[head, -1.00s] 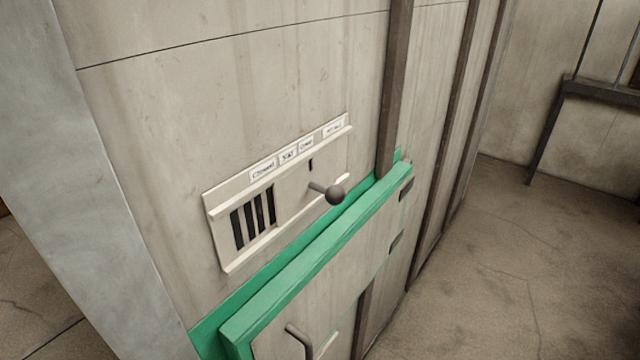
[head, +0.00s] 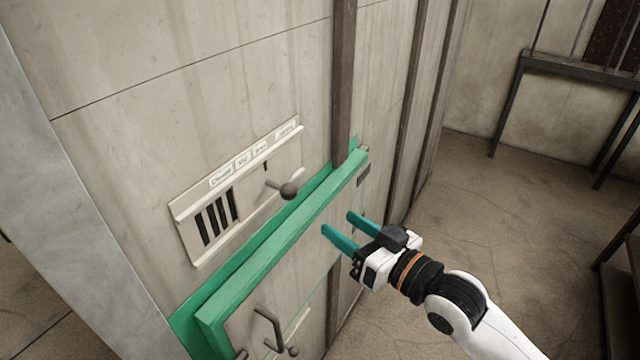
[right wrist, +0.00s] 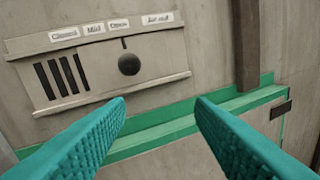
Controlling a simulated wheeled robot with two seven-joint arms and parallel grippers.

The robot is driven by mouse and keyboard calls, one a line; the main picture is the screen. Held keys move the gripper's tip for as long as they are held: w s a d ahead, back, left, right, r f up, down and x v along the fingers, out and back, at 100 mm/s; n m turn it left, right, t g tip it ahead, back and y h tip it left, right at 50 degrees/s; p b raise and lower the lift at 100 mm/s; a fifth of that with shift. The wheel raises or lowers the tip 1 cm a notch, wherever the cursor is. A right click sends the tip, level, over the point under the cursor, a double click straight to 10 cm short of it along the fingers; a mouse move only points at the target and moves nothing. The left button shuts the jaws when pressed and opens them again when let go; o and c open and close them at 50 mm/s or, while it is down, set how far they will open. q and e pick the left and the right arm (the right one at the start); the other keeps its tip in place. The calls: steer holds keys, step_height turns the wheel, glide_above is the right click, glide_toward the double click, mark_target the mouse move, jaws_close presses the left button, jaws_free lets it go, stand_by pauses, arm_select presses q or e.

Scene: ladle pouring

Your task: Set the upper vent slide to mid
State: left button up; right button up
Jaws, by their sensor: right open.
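The upper vent slide (head: 285,172) is a pale plate in a railed frame on the wall, with a dark ball knob (head: 289,191) on a short stem. Labels above read Closed, Mid and Open, with another label farther right. In the right wrist view the plate's dark index mark (right wrist: 124,43) stands just below the Open label (right wrist: 118,26). Several dark vent slots (right wrist: 62,76) show uncovered at the left. My right gripper (head: 338,222) is open and empty, to the right of and below the knob, apart from it. My left gripper is not in view.
A green-framed door (head: 265,255) with a bar handle (head: 268,328) lies below the vent, its top edge projecting under the knob. Dark vertical straps (head: 343,80) run on the wall to the right.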

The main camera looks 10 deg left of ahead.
mark_target(295, 196)
steer(key=s+r+n+y, duration=0.1)
steer(key=s+r, duration=0.2)
steer(key=shift+g, duration=0.4)
steer(key=p+x, duration=0.1)
steer(key=x, duration=0.2)
steer(key=p+x, duration=0.1)
steer(key=x, duration=0.3)
steer(key=p+x, duration=0.1)
steer(key=x, duration=0.3)
steer(key=shift+a+r, duration=0.25)
steer(key=shift+r, duration=0.05)
steer(key=shift+w+a+f+p, duration=0.15)
steer(key=shift+w+a+p, duration=0.1)
steer(key=shift+a+p, duration=0.15)
jaws_close()
